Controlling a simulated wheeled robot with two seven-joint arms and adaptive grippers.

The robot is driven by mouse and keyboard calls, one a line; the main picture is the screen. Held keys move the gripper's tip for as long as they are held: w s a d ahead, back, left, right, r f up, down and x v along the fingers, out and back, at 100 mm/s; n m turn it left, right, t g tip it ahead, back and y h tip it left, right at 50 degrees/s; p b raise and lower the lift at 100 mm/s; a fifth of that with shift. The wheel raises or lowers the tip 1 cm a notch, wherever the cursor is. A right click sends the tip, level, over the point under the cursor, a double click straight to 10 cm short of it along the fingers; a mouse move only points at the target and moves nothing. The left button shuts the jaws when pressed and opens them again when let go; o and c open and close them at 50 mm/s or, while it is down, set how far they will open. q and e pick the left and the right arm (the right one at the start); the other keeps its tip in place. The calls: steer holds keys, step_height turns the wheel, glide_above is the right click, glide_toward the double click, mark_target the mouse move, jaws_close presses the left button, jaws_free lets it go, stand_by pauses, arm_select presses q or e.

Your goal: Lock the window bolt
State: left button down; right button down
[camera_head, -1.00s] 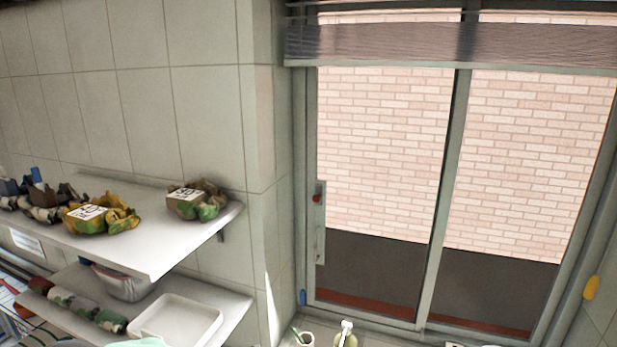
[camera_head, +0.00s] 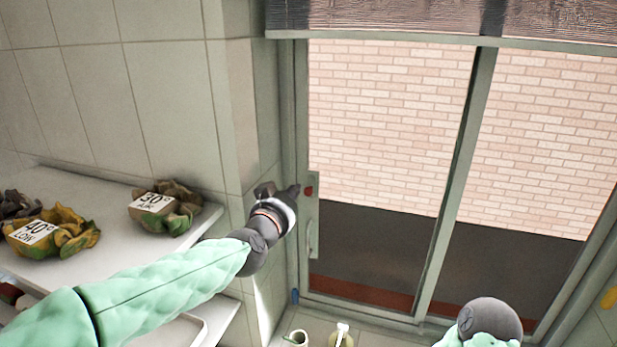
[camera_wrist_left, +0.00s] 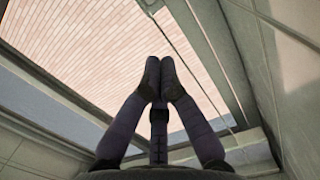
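The window bolt shows as a small red knob (camera_head: 308,191) on the grey lock plate (camera_head: 313,212) at the left edge of the sliding window frame. A pull handle (camera_head: 311,240) is below it. My left gripper (camera_head: 294,190) is just left of the red knob, fingers pointing at it; I cannot tell whether they touch. In the left wrist view, the dark fingers of this gripper (camera_wrist_left: 159,66) come together at the tips with nothing visible between them. The red knob cannot be made out there. My right gripper is out of view; only part of that arm shows at the lower right.
A white shelf (camera_head: 108,258) with labelled cloth bundles (camera_head: 165,208) is at left, under my left arm. A tiled wall corner (camera_head: 238,115) stands close left of the window. A mug (camera_head: 297,338) and a bottle (camera_head: 341,336) are on the sill below.

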arm_select(q)
steer(key=shift+s+r, duration=0.3)
steer(key=shift+r, duration=0.15)
steer(key=shift+w, duration=0.1)
steer(key=p, duration=0.2)
glide_toward(311, 178)
steer(key=w+d+r, duration=0.2)
steer(key=w+r, duration=0.1)
steer(key=w, duration=0.1)
steer(key=shift+w+a+f+b, duration=0.15)
steer(key=shift+f+b, duration=0.05)
steer(key=shift+f, duration=0.7)
steer(key=shift+w+a+f+b, duration=0.15)
steer(key=shift+a+f+b, duration=0.05)
steer(key=shift+f, duration=0.65)
steer(key=shift+f, duration=0.1)
